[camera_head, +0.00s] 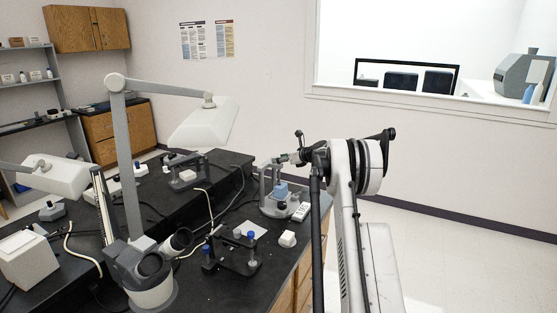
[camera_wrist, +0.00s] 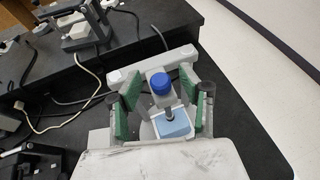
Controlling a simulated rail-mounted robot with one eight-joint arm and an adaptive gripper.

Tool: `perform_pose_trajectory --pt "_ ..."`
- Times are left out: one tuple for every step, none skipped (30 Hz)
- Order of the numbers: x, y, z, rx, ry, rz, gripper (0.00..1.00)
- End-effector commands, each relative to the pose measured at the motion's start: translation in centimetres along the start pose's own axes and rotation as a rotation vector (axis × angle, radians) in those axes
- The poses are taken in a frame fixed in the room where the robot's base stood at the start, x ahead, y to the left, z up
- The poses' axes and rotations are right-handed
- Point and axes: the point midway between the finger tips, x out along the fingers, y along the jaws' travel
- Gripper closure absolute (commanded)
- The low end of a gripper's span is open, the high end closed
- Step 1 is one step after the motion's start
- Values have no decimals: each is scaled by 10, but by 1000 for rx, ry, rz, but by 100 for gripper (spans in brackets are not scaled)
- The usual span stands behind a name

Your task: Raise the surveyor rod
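The surveyor (camera_head: 268,203) is a grey stand near the right edge of the black bench, with a light blue block (camera_head: 281,191) on it. In the wrist view, its rod shows as a short grey shaft (camera_wrist: 170,108) under a round blue knob (camera_wrist: 160,83), above the blue block (camera_wrist: 174,124). My gripper (camera_head: 290,159) is over the surveyor. In the wrist view my gripper (camera_wrist: 162,79) is open. Its green pads stand left and right of the knob, with a visible gap on each side. The gripper hides much of the surveyor's upper part in the head view.
A dark articulator with blue knobs (camera_head: 233,255) and a small white box (camera_head: 287,239) stand in front on the bench (camera_head: 215,285). A white remote-like item (camera_head: 301,212) lies beside the surveyor. A lamp and cables are to the left. Open floor is to the right.

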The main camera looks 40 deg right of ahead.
Motion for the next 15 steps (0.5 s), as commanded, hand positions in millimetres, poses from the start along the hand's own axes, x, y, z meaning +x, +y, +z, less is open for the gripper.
perform_pose_trajectory --pt "5 0 0 0 0 0 61" --pt "6 0 0 0 0 -1 61" --pt "9 0 0 0 0 -1 61" --pt "10 0 0 0 0 -1 61" --pt "11 0 0 0 0 -1 61" --pt "12 0 0 0 0 -1 61" --pt "12 0 0 0 0 -1 61" --pt "13 0 0 0 0 -1 61" --pt "13 0 0 0 0 -1 61" --pt "13 0 0 0 0 -1 61" --pt "13 0 0 0 0 -1 61" --pt "13 0 0 0 0 -1 61" --pt "13 0 0 0 0 -1 61" --pt "13 0 0 0 0 -1 61" --pt "13 0 0 0 0 -1 64"
